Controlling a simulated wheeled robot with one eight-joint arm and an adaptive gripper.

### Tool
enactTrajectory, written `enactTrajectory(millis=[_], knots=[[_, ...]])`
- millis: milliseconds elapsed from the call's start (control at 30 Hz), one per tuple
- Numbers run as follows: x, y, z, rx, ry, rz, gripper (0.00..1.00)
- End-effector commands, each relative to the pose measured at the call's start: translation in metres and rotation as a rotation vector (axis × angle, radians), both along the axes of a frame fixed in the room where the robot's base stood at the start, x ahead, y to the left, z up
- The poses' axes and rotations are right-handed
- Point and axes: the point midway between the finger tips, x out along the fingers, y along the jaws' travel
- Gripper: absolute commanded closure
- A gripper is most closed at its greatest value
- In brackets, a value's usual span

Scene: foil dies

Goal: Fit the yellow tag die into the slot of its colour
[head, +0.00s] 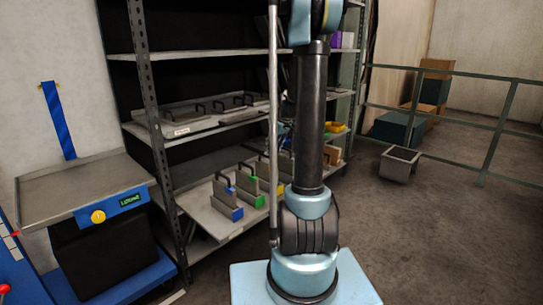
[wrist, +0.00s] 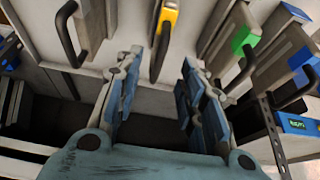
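The yellow tag die (wrist: 168,18) shows at the top middle of the wrist view, with a dark handle arching from it. My gripper (wrist: 159,62) is open and empty. The near end of that handle lies between its fingertips in the picture; I cannot tell if they touch. In the head view the yellow tag (head: 280,190) shows on a grey die on the lower shelf, partly behind my arm. My gripper does not show in the head view. I cannot make out a yellow slot in either view.
A green tag die (head: 258,200) and a blue tag die (head: 237,213) stand left of the yellow one in the head view. Handled dies sit on the middle shelf (head: 200,127). A bench with a blue panel (head: 115,208) stands left.

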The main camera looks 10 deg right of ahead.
Motion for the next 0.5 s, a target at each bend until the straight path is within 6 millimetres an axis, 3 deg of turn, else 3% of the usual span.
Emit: enactTrajectory(millis=[167, 500], knots=[[-0.018, 0.004, 0.010, -0.002, 0.011, -0.020, 0.64], [-0.113, 0.021, 0.038, -0.012, 0.068, -0.142, 0.64]])
